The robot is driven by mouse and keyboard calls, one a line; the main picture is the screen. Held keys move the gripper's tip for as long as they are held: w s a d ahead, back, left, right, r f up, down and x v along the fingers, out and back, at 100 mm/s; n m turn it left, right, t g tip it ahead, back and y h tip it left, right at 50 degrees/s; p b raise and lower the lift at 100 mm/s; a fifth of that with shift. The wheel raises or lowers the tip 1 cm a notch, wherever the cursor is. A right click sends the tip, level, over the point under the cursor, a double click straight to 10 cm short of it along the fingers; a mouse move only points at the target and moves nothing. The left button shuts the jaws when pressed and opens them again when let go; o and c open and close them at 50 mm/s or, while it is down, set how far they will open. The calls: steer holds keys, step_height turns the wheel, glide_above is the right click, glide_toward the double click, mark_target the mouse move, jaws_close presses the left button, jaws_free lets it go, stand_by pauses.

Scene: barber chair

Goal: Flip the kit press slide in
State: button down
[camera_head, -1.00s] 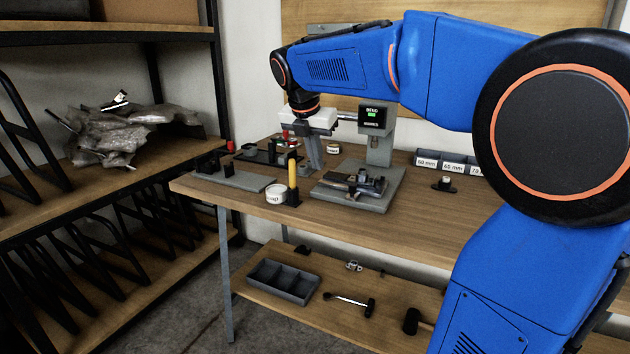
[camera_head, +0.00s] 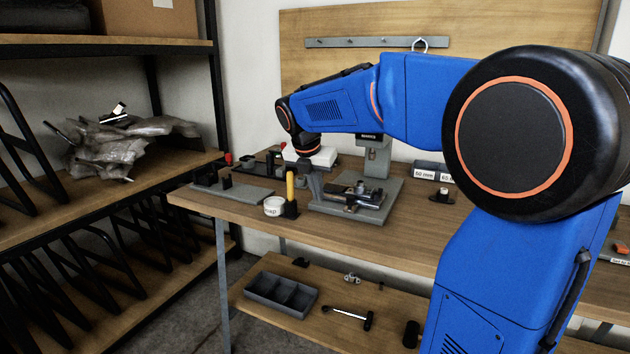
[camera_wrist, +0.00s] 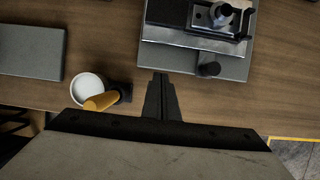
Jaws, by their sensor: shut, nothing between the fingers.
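The kit press stands on the bench in the head view, with a grey column (camera_head: 376,160) and a flat grey base plate (camera_head: 372,214). A metal and black slide assembly (camera_head: 358,194) lies on the base. In the wrist view the slide (camera_wrist: 195,36) shows at the top, with a dark round knob (camera_wrist: 208,69) towards me over the plate edge. My gripper (camera_wrist: 160,76) is shut and empty. Its fingertips point down just in front of the plate's near edge, left of the knob; contact cannot be told. In the head view the fingers (camera_head: 315,188) are left of the slide.
A white cup (camera_head: 274,206) and a yellow-handled tool in a black holder (camera_head: 291,188) stand close left of my fingers. A grey plate fixture (camera_head: 232,193) lies farther left. Labelled bins (camera_head: 430,171) stand at the back right. The bench front right is clear.

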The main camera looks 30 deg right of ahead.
mark_target(340, 185)
steer(key=x, duration=0.3)
steer(key=shift+w+d+r, duration=0.1)
steer(key=shift+d+r, duration=0.05)
steer(key=shift+d, duration=0.05)
steer(key=shift+w+d+r, duration=0.1)
steer(key=shift+w+d, duration=0.6)
steer(key=shift+d, duration=0.15)
steer(key=shift+w+d, duration=0.4)
steer(key=shift+d, duration=0.05)
steer(key=w+d, duration=0.2)
steer(key=d, duration=0.1)
steer(key=w+d, duration=0.5)
steer(key=d, duration=0.2)
steer(key=shift+w, duration=0.3)
steer(key=shift+a, duration=0.1)
